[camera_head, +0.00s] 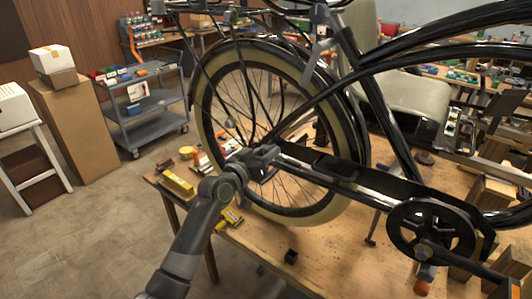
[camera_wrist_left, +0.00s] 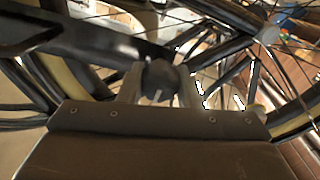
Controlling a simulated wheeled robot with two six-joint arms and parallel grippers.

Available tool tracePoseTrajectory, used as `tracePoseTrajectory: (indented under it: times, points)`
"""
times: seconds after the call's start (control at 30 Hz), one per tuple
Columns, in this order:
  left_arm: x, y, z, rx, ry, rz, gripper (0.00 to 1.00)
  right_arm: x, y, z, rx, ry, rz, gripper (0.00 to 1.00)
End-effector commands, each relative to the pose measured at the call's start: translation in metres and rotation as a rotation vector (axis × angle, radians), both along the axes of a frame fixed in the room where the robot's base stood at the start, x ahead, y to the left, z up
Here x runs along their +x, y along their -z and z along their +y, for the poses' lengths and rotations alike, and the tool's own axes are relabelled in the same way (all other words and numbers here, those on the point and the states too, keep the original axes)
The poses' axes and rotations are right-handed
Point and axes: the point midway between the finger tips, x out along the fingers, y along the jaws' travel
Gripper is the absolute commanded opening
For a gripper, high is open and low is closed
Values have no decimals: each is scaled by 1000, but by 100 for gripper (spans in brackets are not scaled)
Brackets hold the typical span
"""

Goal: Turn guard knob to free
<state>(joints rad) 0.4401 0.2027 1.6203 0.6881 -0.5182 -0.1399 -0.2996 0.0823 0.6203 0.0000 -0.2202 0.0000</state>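The black trike frame (camera_head: 375,95) stands over a wooden workbench. Its long dark chain guard (camera_head: 345,178) runs from the rear wheel hub to the chainring (camera_head: 432,232). My left gripper (camera_head: 264,160) is at the rear end of the guard, by the hub, and hides the knob in the head view. In the left wrist view, the small dark guard knob (camera_wrist_left: 160,76) sits between the two pale fingers of my left gripper (camera_wrist_left: 160,92). The fingers appear to touch it on both sides. The knob's turn position cannot be told. My right gripper is not in view.
Spokes and the pale-walled rear tire (camera_head: 205,105) are close around my left gripper. The wooden workbench (camera_head: 330,250) holds yellow items (camera_head: 176,182) at its left end and a small black block (camera_head: 291,256). A grey cart (camera_head: 145,110) and cardboard boxes (camera_head: 78,130) stand at left.

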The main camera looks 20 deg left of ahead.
Motion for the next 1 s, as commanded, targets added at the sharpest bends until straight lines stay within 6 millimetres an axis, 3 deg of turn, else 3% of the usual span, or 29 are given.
tracePoseTrajectory:
  times: [0.13, 0.47, 1.0]
  points:
    - [0, 0, 0, 0, 0, 0, 9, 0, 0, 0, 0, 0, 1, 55]
    - [0, 3, 0, 53, 0, -19, 9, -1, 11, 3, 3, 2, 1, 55]
    - [0, 6, 0, 462, -1, -170, 9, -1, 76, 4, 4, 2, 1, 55]
